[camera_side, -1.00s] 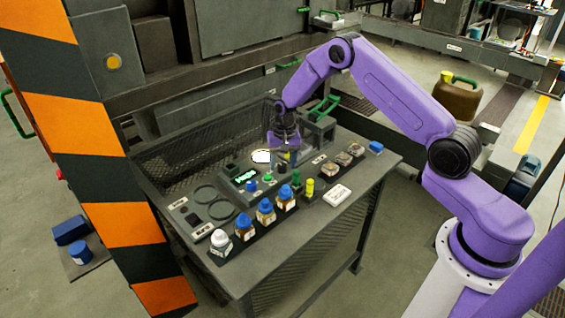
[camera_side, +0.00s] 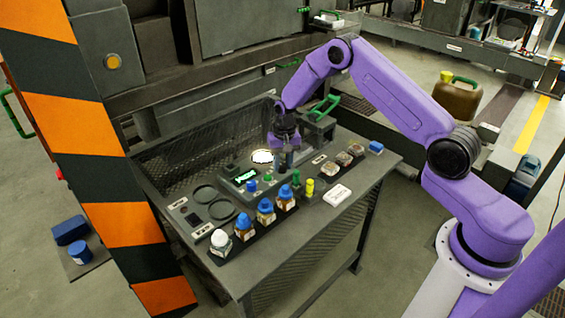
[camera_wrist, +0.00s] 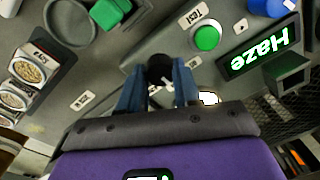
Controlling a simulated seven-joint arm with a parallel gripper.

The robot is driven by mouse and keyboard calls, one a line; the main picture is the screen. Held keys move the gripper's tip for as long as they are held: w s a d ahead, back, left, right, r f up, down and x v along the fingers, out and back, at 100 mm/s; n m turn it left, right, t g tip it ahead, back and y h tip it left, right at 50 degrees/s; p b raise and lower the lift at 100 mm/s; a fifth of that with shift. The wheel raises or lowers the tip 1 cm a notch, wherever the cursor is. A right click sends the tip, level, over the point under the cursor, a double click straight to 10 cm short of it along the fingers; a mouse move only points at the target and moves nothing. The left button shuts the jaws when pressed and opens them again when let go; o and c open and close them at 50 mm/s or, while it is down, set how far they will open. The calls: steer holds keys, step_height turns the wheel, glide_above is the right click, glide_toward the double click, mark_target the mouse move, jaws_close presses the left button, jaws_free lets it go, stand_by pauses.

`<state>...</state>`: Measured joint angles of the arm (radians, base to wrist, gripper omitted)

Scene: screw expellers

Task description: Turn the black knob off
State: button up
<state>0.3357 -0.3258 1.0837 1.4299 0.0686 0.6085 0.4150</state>
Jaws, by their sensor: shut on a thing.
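The black knob (camera_wrist: 160,68) shows in the wrist view on the grey panel, between my two blue fingertips. A white mark or pointer shows on it, partly covered. My gripper (camera_wrist: 158,84) points down and is shut on the knob, one finger on each side. In the side view my gripper (camera_side: 284,158) is over the instrument unit on the bench, and its fingers hide the knob. A lit display reading "Haze" (camera_wrist: 258,50) and a green button (camera_wrist: 207,38) labelled TEST sit beside the knob.
Several bottles with blue caps (camera_side: 265,208) stand in a rack at the bench front. Dishes of samples (camera_side: 344,158) lie farther right.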

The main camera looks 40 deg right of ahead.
steer(key=n, duration=1)
steer(key=shift+n, duration=0.4)
stand_by(0.4)
steer(key=o, duration=1.1)
steer(key=shift+c, duration=0.2)
step_height(320, 180, up, 18)
steer(key=shift+w+d+f, duration=0.2)
steer(key=shift+d+f, duration=0.05)
steer(key=shift+d, duration=0.15)
